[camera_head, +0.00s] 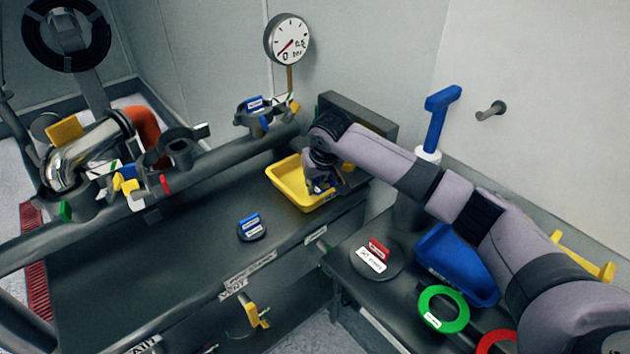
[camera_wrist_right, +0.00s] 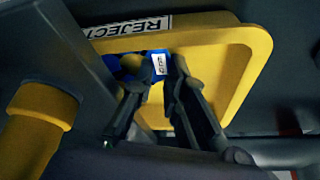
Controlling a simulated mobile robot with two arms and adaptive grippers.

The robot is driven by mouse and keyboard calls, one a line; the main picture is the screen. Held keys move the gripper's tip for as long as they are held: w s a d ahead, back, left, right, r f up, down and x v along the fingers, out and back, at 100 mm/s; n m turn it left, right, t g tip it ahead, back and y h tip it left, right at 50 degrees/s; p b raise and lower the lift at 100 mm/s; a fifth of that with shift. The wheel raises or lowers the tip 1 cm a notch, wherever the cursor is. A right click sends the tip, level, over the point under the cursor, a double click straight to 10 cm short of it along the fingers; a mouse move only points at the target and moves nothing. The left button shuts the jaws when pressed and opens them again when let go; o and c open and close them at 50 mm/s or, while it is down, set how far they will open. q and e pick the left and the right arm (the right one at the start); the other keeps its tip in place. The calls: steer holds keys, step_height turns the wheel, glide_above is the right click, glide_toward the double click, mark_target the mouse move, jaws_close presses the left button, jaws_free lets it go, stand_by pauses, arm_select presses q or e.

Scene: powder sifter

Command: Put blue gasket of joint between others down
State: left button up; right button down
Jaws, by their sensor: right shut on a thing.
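My right gripper (camera_head: 320,187) is over the yellow tray (camera_head: 286,183) on the dark bench. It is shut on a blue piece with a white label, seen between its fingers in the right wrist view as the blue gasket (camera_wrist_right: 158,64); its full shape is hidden. The yellow tray (camera_wrist_right: 245,65) with a "REJECT" label lies just behind the fingers in that view. Whether the piece touches the tray, I cannot tell. A green ring (camera_head: 424,302) and part of a red ring (camera_head: 484,346) lie on the right-hand surface. My left gripper is not in view.
A blue tray (camera_head: 440,250) and a dark disc with a red label block (camera_head: 377,250) are on the right-hand surface. A small dark disc with a blue block (camera_head: 250,226) sits on the bench. Pipes with a silver elbow (camera_head: 88,152) and a gauge (camera_head: 287,38) stand behind.

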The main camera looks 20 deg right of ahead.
steer(key=shift+f, duration=0.15)
steer(key=shift+s+f, duration=0.35)
steer(key=shift+f, duration=0.25)
steer(key=c, duration=1.9)
jaws_free()
steer(key=shift+f, duration=0.1)
steer(key=shift+a, duration=0.1)
steer(key=shift+w, duration=0.1)
steer(key=shift+r, duration=0.3)
steer(key=v, duration=0.8)
steer(key=w+v, duration=0.1)
steer(key=v, duration=0.3)
steer(key=shift+s+r+b, duration=0.2)
steer(key=shift+r+b, duration=0.1)
steer(key=shift+r, duration=0.25)
